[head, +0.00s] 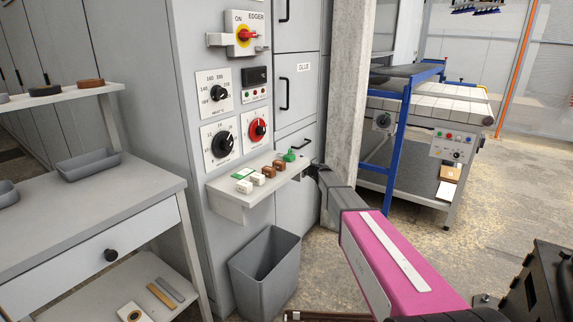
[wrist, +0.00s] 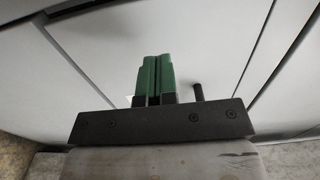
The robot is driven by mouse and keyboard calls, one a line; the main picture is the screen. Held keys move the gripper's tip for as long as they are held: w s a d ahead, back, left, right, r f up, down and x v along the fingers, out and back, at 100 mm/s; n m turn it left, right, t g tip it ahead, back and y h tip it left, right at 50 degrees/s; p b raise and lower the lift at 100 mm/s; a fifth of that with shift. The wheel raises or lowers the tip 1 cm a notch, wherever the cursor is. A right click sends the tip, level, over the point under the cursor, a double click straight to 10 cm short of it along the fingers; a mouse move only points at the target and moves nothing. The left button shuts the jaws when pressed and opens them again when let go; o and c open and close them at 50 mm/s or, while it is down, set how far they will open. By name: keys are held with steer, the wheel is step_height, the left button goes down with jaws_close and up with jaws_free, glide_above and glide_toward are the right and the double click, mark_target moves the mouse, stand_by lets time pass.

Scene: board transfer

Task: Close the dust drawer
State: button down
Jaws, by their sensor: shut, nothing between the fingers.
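The pale grey drawer front, which I take to be the dust drawer (head: 294,137), is low on the cabinet's right-hand face, below the door marked GLUE. My arm and the control shelf hide its lower part, and I cannot tell how far out it stands. A pale panel between two dark seams fills much of the wrist view (wrist: 215,55). A black handle (wrist: 198,92) stands out from it, right of my fingers. My gripper (head: 289,155) has green fingers, shut and empty, also in the wrist view (wrist: 154,58). They point at the panel; I cannot tell whether they touch.
A concrete pillar (head: 346,90) rises right of the cabinet, and a blue-framed stand (head: 402,125) is beyond. A side table (head: 70,225) is at left.

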steer(key=v, duration=1)
steer(key=s+d+f+n+g+h, duration=0.1)
steer(key=s+d+f+g+h, duration=0.15)
steer(key=s, duration=0.55)
steer(key=s+d+f+n+g+h, duration=0.15)
steer(key=s+f, duration=0.25)
steer(key=s, duration=0.4)
steer(key=s+d+f+n+g+h, duration=0.1)
steer(key=s+f+n+g+h, duration=0.15)
steer(key=s, duration=0.45)
steer(key=s+d+f+g+h, duration=0.1)
steer(key=s+d+h, duration=0.3)
steer(key=s, duration=0.6)
steer(key=s+d+f+n+g+h, duration=0.1)
steer(key=s+d+f+h, duration=0.2)
steer(key=s+d+h, duration=0.2)
steer(key=s+d, duration=0.3)
steer(key=s, duration=0.2)
steer(key=shift+s+d, duration=0.2)
steer(key=shift+g, duration=0.25)
